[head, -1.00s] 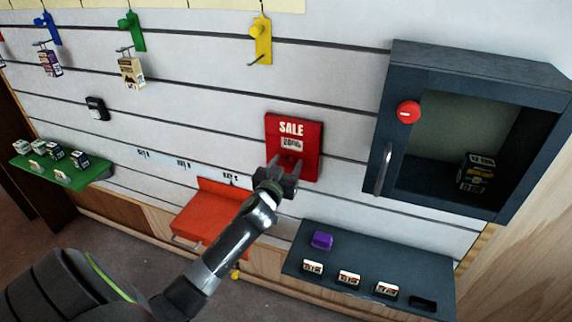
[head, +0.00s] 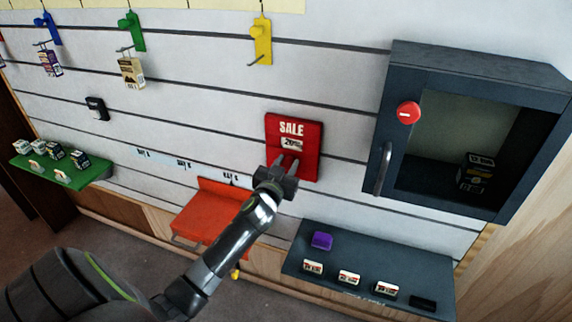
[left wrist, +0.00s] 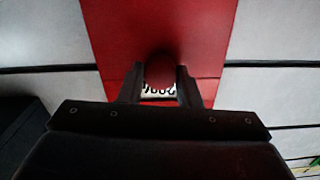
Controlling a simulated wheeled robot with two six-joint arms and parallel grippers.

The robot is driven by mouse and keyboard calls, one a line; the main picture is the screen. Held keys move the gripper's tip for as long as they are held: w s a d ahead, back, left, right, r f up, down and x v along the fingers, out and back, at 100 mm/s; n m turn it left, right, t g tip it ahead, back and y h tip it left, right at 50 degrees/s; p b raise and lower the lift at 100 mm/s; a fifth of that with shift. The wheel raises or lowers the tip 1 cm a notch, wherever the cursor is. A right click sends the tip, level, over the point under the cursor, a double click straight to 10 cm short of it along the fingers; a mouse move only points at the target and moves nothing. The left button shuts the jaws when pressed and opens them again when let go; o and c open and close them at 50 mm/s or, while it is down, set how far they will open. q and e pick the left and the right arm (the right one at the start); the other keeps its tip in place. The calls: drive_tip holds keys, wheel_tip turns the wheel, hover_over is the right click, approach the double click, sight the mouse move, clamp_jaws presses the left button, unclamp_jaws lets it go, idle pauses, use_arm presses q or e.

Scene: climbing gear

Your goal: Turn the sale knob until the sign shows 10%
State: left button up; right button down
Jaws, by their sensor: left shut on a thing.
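The red sale sign (head: 309,139) hangs on the slatted wall. It reads SALE, with a small white window (head: 291,142) that appears to show 20%. My left gripper (head: 287,163) is at the lower part of the sign. In the left wrist view its fingers (left wrist: 160,85) are shut on the round dark red sale knob (left wrist: 161,68), one on each side. The number window (left wrist: 158,91) shows partly between the fingers there, upside down and too covered to read. In the head view the knob is mostly hidden by the gripper. My right gripper is not in view.
A dark cabinet (head: 465,80) with a red round knob (head: 408,112) and a handle stands right of the sign. Below are a dark shelf (head: 385,268) with small boxes and an orange shelf (head: 212,218). Colored hooks hang above; a green shelf (head: 92,172) is left.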

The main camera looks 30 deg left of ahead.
use_arm(q)
drive_tip(key=m+p, duration=0.1)
drive_tip(key=m, duration=0.3)
drive_tip(key=m+p, duration=0.1)
drive_tip(key=m, duration=0.3)
drive_tip(key=shift+d, duration=0.1)
drive_tip(key=m+p, duration=0.1)
drive_tip(key=m, duration=0.3)
drive_tip(key=shift+f+m+p, duration=0.2)
drive_tip(key=shift+m+p, duration=0.35)
drive_tip(key=shift+m, duration=1.65)
drive_tip(key=o, duration=0.9)
drive_tip(key=shift+o, duration=0.2)
drive_tip(key=v, duration=1.7)
drive_tip(key=shift+s+d+b, duration=0.15)
drive_tip(key=shift+d+b, duration=0.05)
drive_tip(key=shift+b, duration=0.2)
